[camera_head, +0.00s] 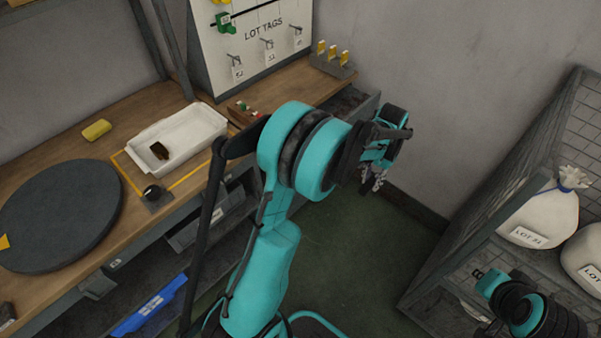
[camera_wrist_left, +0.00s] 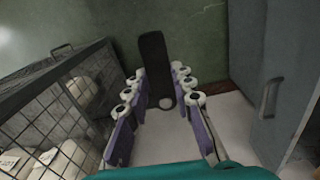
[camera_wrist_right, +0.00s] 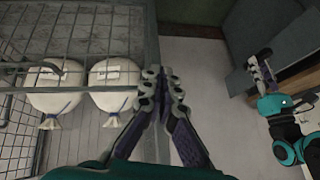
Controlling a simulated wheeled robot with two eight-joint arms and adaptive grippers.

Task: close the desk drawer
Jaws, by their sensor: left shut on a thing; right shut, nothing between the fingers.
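The desk drawer (camera_head: 366,108) juts out open at the right end of the desk, partly hidden behind my left arm. In the left wrist view its grey front with a bar handle (camera_wrist_left: 269,97) stands to the right, apart from the fingers. My left gripper (camera_head: 371,184) points down beside the drawer. In the left wrist view the left gripper (camera_wrist_left: 163,88) is shut on a dark, long flat piece (camera_wrist_left: 155,62) with a pale round spot near its lower end. My right gripper (camera_wrist_right: 161,84) is shut and empty, near the mesh rack.
A mesh rack (camera_head: 480,235) with white lot sacks (camera_head: 541,218) stands at the right. The desk top (camera_head: 95,205) holds a white tray (camera_head: 190,133), a dark round disc (camera_head: 62,213) and a tag board (camera_head: 245,60). Green floor (camera_head: 345,235) is clear between desk and rack.

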